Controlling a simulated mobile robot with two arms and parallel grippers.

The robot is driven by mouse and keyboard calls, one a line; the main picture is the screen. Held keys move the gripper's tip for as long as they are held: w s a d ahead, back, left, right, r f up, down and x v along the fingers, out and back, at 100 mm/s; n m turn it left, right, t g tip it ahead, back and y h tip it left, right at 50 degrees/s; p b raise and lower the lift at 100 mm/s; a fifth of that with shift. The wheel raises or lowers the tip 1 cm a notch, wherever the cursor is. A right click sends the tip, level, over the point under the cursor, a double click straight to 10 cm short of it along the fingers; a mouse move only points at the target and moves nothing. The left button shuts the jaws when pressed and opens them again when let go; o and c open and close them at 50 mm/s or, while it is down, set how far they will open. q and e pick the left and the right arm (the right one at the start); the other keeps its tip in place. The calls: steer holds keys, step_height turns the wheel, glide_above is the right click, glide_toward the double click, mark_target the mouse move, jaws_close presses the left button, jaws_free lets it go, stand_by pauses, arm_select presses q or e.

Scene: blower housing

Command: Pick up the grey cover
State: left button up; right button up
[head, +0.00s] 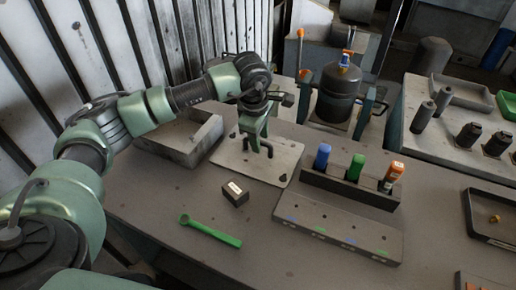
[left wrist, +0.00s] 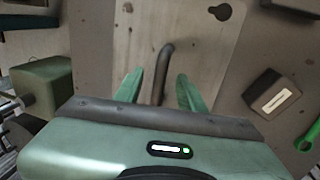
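The grey cover (head: 228,156) is a flat plate lying on the workbench, with a keyhole slot near a corner in the left wrist view (left wrist: 205,45). A dark bent bar handle (left wrist: 165,62) stands on its middle. My left gripper (head: 257,147) points down over the cover at the handle. In the left wrist view its two green fingers (left wrist: 160,90) are apart, one on each side of the handle, with gaps visible. The handle's near end is hidden behind the gripper body. My right gripper is not in view.
A small dark box (head: 235,194) and a green wrench-like tool (head: 211,231) lie in front of the cover. A rack (head: 335,186) with blue, green and orange-topped items stands right.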

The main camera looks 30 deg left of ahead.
arm_select(q)
steer(key=shift+w+f, duration=0.25)
steer(key=shift+f, duration=0.9)
jaws_close()
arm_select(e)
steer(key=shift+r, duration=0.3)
arm_select(q)
steer(key=shift+r, duration=0.2)
